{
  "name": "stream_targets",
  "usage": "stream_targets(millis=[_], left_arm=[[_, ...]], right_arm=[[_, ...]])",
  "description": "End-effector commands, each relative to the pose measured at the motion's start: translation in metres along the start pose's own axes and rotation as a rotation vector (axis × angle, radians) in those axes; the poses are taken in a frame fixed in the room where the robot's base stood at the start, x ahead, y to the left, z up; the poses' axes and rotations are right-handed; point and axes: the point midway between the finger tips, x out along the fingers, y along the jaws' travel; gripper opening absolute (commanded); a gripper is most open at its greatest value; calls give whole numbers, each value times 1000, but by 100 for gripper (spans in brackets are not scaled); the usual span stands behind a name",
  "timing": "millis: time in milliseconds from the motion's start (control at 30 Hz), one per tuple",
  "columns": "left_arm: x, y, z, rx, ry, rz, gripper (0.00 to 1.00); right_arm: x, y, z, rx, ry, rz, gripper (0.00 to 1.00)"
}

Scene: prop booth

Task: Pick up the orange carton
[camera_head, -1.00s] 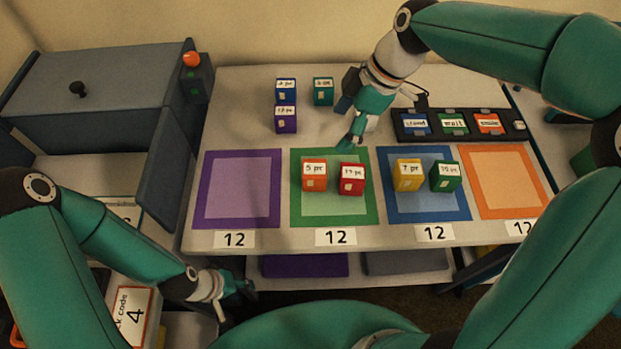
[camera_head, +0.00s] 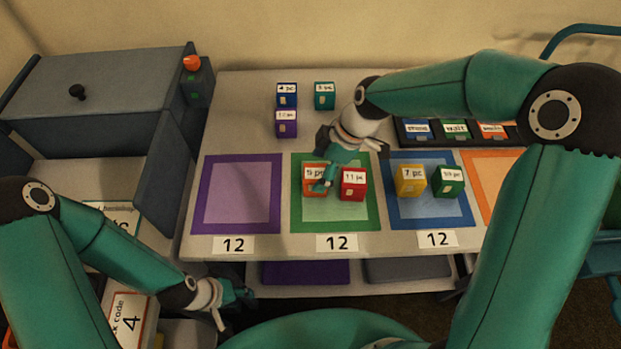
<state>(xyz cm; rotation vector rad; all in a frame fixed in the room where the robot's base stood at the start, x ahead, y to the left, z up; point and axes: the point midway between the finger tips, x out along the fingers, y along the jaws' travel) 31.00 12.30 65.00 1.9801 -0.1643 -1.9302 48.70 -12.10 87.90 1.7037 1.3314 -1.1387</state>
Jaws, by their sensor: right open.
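The orange carton (camera_head: 308,183) stands on the green-bordered mat (camera_head: 366,219), left of a red carton (camera_head: 353,186). My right gripper (camera_head: 323,183) is open and reaches down at the orange carton. Its fingers cover part of the carton's right side and front, and I cannot tell whether they touch it. My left gripper (camera_head: 236,298) is low at the left, in front of the table and away from the cartons. I cannot tell whether its fingers are apart.
A yellow carton (camera_head: 410,181) and a green carton (camera_head: 448,182) stand on the blue mat (camera_head: 430,222). Blue (camera_head: 287,95), teal (camera_head: 324,96) and purple (camera_head: 286,124) cartons stand behind. The purple mat (camera_head: 240,193) is empty. My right arm partly hides the orange mat (camera_head: 481,176).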

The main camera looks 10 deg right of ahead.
Motion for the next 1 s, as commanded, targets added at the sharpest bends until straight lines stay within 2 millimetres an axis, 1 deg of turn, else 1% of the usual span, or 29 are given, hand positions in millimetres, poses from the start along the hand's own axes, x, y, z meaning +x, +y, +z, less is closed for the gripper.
stream_targets(millis=[67, 200, 300, 367, 467, 633, 667, 1000], left_arm=[[-3, 1, 0, 0, 0, 0, 40], [-10, 4, 0, 0, 0, 0, 40], [-11, 4, 0, 0, 0, 0, 40], [-11, 4, 0, 0, 0, 0, 40], [-12, 4, 0, 0, 0, 0, 40], [-11, 4, 0, 0, 0, 0, 40], [-11, 4, 0, 0, 0, 0, 40], [-11, 4, 0, 0, 0, 0, 40]], right_arm=[[6, -1, 0, 1, -1, -3, 85], [26, -1, -1, 2, -2, -6, 85], [40, 0, -1, 2, -1, -4, 85], [46, 0, -1, 1, -1, -3, 85], [50, 0, -1, 1, 0, -1, 85], [50, 0, -1, 0, 0, 0, 85], [50, 0, -1, 0, 0, 0, 84], [50, 0, -1, 0, 0, 0, 27]])
